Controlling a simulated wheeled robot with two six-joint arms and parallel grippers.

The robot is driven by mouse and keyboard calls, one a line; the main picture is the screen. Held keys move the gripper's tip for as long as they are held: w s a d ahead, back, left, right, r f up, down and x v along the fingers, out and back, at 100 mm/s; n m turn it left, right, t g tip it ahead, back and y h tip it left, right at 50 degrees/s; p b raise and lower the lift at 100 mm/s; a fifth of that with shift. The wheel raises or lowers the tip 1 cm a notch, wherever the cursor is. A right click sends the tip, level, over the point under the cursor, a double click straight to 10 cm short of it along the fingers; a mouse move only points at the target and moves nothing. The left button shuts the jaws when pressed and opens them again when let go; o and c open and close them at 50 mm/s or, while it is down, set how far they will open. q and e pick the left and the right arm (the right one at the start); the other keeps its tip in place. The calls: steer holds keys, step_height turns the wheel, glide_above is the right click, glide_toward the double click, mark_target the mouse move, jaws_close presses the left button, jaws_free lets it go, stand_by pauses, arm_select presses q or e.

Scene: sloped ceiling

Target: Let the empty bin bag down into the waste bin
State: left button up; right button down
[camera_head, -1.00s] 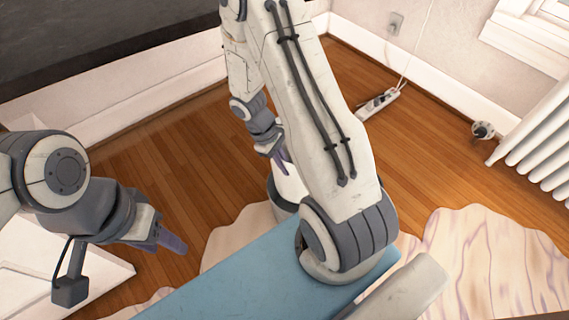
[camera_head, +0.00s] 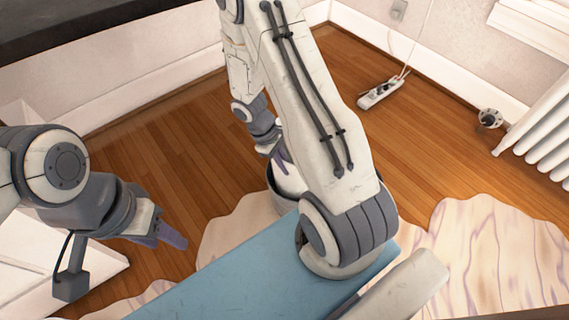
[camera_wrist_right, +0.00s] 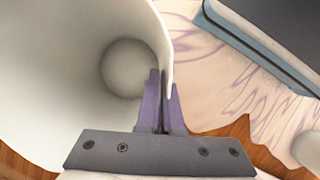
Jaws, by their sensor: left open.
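The empty bin bag (camera_head: 291,180) shows as a white, open-topped shape at the mouth of the grey waste bin (camera_head: 285,205). My right forearm hides much of both in the head view, so I cannot tell how deep the bag sits. In the right wrist view I look into the bag's white, round hollow (camera_wrist_right: 70,70). My right gripper (camera_head: 281,160) has its purple fingers (camera_wrist_right: 163,100) closed on either side of the bag's rim. My left gripper (camera_head: 172,236) is open and empty, left of the bin and apart from it.
A blue-topped surface (camera_head: 225,285) lies in front of the bin, below my right arm. A pale wavy rug (camera_head: 490,250) covers part of the wooden floor. A power strip (camera_head: 381,92) and a white radiator (camera_head: 545,140) are at the back right.

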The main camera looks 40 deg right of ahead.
steer(key=shift+f+b, duration=2.15)
steer(key=shift+f, duration=1)
steer(key=c, duration=1)
jaws_free()
steer(key=p, duration=0.6)
glide_toward(285, 177)
steer(key=shift+a+r, duration=0.2)
steer(key=shift+r, duration=0.25)
